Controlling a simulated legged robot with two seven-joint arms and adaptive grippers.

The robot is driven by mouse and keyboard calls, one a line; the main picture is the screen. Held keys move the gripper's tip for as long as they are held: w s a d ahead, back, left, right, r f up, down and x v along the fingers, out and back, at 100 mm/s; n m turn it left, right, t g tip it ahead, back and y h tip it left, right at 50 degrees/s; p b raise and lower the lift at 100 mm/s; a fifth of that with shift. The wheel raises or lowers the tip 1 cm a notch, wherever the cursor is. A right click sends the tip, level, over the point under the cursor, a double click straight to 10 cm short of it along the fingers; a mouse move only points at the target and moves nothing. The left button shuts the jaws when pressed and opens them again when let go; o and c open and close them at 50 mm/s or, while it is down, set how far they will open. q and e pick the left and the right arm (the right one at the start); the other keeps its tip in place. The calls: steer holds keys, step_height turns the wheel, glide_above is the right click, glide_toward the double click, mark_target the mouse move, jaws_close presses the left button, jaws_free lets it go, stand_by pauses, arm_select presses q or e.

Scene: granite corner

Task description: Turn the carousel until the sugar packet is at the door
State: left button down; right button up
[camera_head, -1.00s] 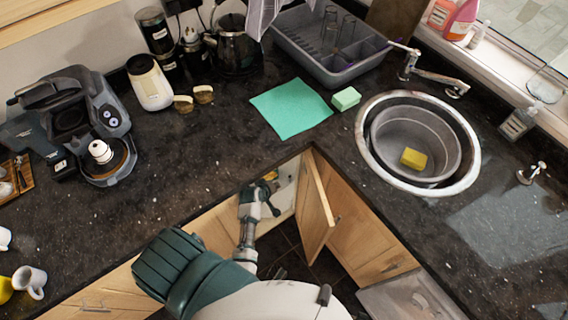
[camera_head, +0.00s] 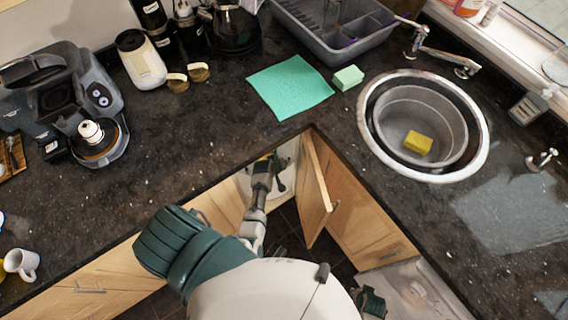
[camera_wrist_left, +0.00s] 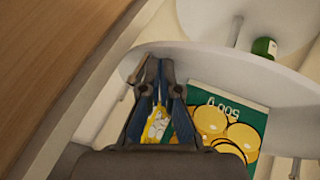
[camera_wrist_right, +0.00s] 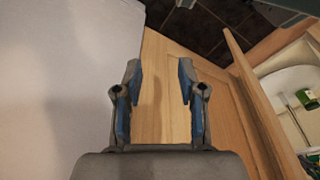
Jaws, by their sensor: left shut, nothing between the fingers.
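The corner cupboard's wooden door (camera_head: 316,190) stands open. My left gripper (camera_head: 271,165) reaches into the opening beside it. In the left wrist view the left gripper (camera_wrist_left: 158,66) is shut and empty, over the edge of the white round carousel shelf (camera_wrist_left: 200,63). A green packet (camera_wrist_left: 222,100) with yellow discs and "500 g" print stands right of the fingers. A small yellow-and-white item (camera_wrist_left: 157,124) shows partly behind them. I cannot tell which item is the sugar packet. My right gripper (camera_wrist_right: 157,72) is open and empty in front of wooden panels.
A green-capped item (camera_wrist_left: 264,47) is on the carousel's far side. The dark counter (camera_head: 200,130) edges frame the opening. The sink (camera_head: 425,170) is to the right, the coffee machine (camera_head: 70,90) left.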

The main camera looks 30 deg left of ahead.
arm_select(q)
steer(key=shift+w+a, duration=0.1)
arm_select(e)
steer(key=shift+a, duration=0.1)
arm_select(q)
steer(key=shift+w, duration=0.3)
steer(key=shift+w+d, duration=0.25)
steer(key=shift+w, duration=0.3)
steer(key=shift+w+d+f, duration=0.1)
steer(key=shift+w, duration=0.2)
arm_select(e)
steer(key=shift+s+f, duration=0.15)
steer(key=shift+f, duration=0.2)
arm_select(q)
steer(key=shift+d, duration=0.1)
arm_select(e)
steer(key=shift+r, duration=0.1)
